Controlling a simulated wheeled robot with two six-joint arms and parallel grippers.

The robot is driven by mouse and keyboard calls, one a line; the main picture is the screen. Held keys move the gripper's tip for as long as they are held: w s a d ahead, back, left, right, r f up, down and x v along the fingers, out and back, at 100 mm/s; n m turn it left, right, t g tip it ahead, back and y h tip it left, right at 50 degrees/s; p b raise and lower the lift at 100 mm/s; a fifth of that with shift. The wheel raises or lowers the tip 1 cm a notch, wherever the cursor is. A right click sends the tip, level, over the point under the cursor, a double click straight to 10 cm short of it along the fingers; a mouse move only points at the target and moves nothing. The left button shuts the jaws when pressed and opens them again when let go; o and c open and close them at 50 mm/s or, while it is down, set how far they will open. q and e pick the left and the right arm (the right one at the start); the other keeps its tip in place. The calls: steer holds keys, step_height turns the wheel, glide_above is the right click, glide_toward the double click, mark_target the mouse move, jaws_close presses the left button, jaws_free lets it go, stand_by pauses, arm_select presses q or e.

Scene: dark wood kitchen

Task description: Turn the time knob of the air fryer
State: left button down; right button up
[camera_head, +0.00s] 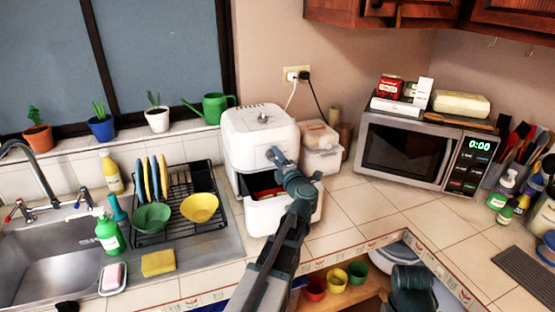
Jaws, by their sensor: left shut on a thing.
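The white air fryer (257,131) stands on the tiled counter, right of the dish rack. A small grey knob (263,118) shows on its top. Its front drawer (262,217) appears pulled out a little, with a dark gap above it. My left gripper (275,154) is at the front face of the air fryer, above the drawer. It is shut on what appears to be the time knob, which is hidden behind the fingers. My left arm covers part of the drawer front. A dark part of my right arm shows at the lower right; its gripper is not visible.
A dish rack (150,233) with bowls stands left of the air fryer, beside the sink (60,262). A lidded white container (320,152) is close on the right, with a microwave (408,150) farther right. Bare tiled counter (350,215) lies between.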

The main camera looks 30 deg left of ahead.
arm_select(q)
steer(key=shift+f+m, duration=0.1)
steer(key=shift+m, duration=0.5)
steer(key=shift+c, duration=1.6)
jaws_free()
steer(key=shift+d, duration=0.1)
steer(key=v, duration=1.3)
steer(key=shift+s+d, duration=0.2)
steer(key=shift+s, duration=0.1)
